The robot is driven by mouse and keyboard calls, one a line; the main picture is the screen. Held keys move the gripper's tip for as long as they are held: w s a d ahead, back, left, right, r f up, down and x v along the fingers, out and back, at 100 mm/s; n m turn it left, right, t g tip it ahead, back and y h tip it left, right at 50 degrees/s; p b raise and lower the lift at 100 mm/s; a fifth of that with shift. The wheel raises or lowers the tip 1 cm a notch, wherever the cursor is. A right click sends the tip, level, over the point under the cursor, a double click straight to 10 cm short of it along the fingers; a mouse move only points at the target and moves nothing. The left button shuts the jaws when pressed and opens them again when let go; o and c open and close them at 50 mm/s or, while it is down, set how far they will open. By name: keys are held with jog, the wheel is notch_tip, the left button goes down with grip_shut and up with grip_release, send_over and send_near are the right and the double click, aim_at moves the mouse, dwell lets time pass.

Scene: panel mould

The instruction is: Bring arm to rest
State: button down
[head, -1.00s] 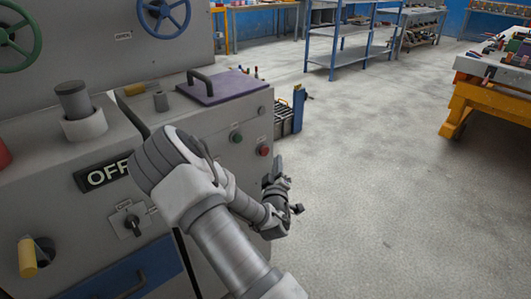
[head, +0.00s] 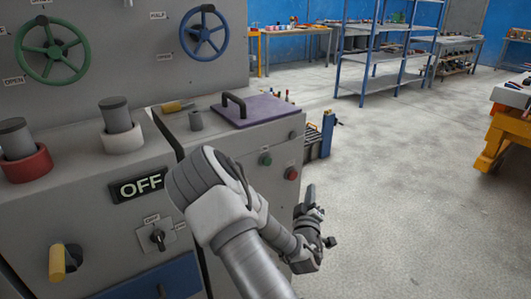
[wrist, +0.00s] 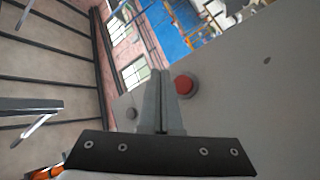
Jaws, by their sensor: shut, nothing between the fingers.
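My gripper (head: 312,190) is at the right of my bent arm in the head view, in front of the right end of the grey machine (head: 75,215). It points upward and is empty. In the wrist view the two fingers of my gripper (wrist: 161,75) are together. A red button (wrist: 186,85) shows just right of the fingers there, and a red button (head: 291,174) also shows on the machine front in the head view. I cannot tell whether the gripper touches the machine.
The machine carries a green handwheel (head: 52,50), a blue handwheel (head: 204,33), a purple lid (head: 258,110), an OFF sign (head: 141,186) and a yellow-handled lever (head: 57,263). Blue shelving (head: 385,55) stands behind. An orange bench (head: 505,140) is at the right. The floor between is clear.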

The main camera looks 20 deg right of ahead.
jog(key=s+a+r+m+g+y, duration=0.6)
jog(key=s+a+r+g+y, duration=0.2)
jog(key=s+a+r, duration=0.4)
jog(key=s+a+r+n+g, duration=0.1)
jog(key=s+a+r+g, duration=0.1)
jog(key=s, duration=0.7)
jog(key=s+a+r+g, duration=0.1)
jog(key=s+a+r, duration=0.15)
jog(key=s, duration=0.65)
notch_tip(320, 180, up, 24)
jog(key=s+p, duration=0.1)
jog(key=p, duration=2.2)
jog(key=shift+d+p, duration=0.15)
jog(key=shift+p, duration=0.25)
jog(key=shift+n, duration=0.3)
